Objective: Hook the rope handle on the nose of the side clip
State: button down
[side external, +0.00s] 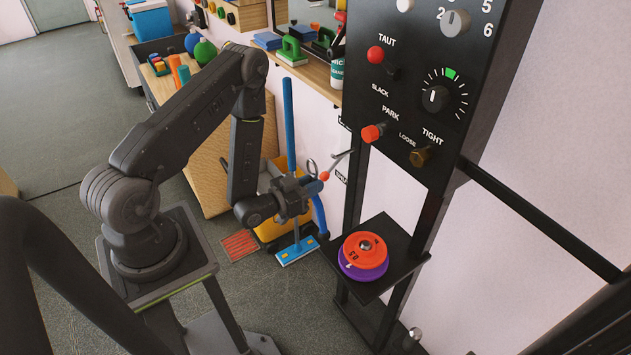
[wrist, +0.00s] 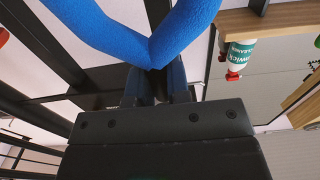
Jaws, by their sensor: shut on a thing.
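My gripper (side external: 312,187) is shut on a blue padded handle, seen as the rope handle (side external: 320,214), beside the black rack. In the wrist view the fingers (wrist: 160,88) pinch the handle (wrist: 105,33) at its bend, and its two arms spread up-left and up-right. A thin metal rod (side external: 340,159) with an orange ball at its end sticks out from the rack post close to my gripper; it looks like the side clip. A metal ring shows just above the gripper. I cannot tell whether ring or handle touches the rod.
The black rack panel (side external: 415,85) with knobs stands right of my gripper. Orange and purple plates (side external: 365,250) lie on its shelf (side external: 405,262). A blue mop (side external: 289,125) stands upright behind my gripper, near a yellow bucket. A white bottle (wrist: 238,52) is on a wooden shelf.

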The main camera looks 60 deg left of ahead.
jog(key=shift+s+f, duration=0.25)
jog(key=shift+s, duration=0.4)
jog(key=shift+s+f, duration=0.3)
jog(key=shift+s, duration=0.4)
jog(key=shift+s+f, duration=0.25)
jog(key=shift+s, duration=0.4)
jog(key=w+r+h, duration=0.1)
jog(key=r, duration=0.2)
jog(key=w+a+r+m+h, duration=0.1)
jog(key=w+r, duration=0.1)
jog(key=r, duration=0.2)
jog(key=w+r+m+h, duration=0.1)
jog(key=r, duration=0.3)
jog(key=shift+w+a, duration=0.15)
notch_tip(320, 180, up, 12)
jog(key=m+g+h, duration=0.1)
jog(key=m+h, duration=0.1)
jog(key=h, duration=0.2)
jog(key=s+d+r+y, duration=0.1)
jog(key=s+d+r, duration=0.1)
jog(key=s+r, duration=0.5)
jog(key=s+d+r, duration=0.1)
jog(key=s+r, duration=0.2)
jog(key=r, duration=0.8)
jog(key=w+f, duration=0.2)
jog(key=w, duration=0.8)
jog(key=shift+d+f, duration=0.15)
jog(key=shift+f, duration=0.05)
